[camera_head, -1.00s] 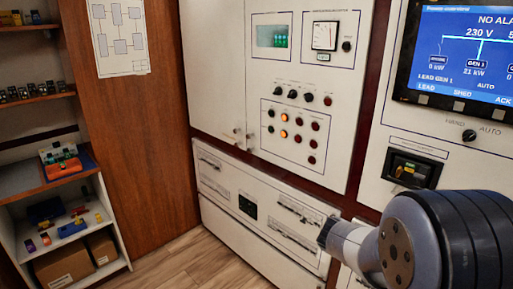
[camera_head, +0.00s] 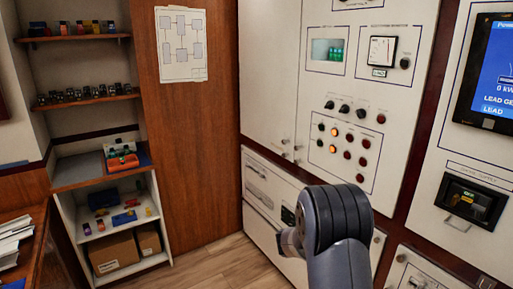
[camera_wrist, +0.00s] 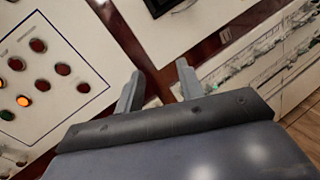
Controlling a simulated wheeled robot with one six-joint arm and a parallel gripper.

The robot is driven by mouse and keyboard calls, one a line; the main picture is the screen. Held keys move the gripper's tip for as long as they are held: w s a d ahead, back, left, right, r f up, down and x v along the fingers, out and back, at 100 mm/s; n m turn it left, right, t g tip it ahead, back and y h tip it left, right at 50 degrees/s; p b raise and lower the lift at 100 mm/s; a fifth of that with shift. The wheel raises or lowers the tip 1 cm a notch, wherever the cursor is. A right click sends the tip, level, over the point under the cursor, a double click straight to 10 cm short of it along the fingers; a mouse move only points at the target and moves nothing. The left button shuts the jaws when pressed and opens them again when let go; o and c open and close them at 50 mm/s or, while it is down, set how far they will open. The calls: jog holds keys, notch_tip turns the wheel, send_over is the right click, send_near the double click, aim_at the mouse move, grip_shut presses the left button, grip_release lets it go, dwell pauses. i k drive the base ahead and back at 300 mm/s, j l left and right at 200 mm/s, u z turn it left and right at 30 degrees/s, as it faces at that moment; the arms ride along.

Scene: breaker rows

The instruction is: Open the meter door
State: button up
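The meter door (camera_head: 354,100) is a pale cabinet panel with a dial meter (camera_head: 381,51), a green display (camera_head: 327,50), knobs and lit and unlit round lamps. It looks shut, flush with the cabinet front. Small round knobs (camera_head: 297,148) sit near its lower left edge. My gripper (camera_wrist: 160,86) shows in the wrist view with its two fingers apart and nothing between them. Part of the lamp panel lies to the left of the fingers there. In the head view my arm stands in front of the lower cabinet, and the fingers are hidden behind it.
A drawer-like lower panel (camera_head: 262,191) runs under the door. To the right is a panel with a blue screen (camera_head: 497,70) and a black breaker (camera_head: 470,201). Shelves (camera_head: 85,95) with small parts stand at the left. Wood floor (camera_head: 225,268) is clear between.

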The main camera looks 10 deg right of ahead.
aim_at(377, 34)
jog(key=i+l+u, duration=0.2)
jog(key=i, duration=0.35)
jog(key=i+l+u, duration=0.25)
jog(key=i, duration=0.3)
jog(key=i+l+u, duration=0.2)
jog(key=i+l, duration=0.3)
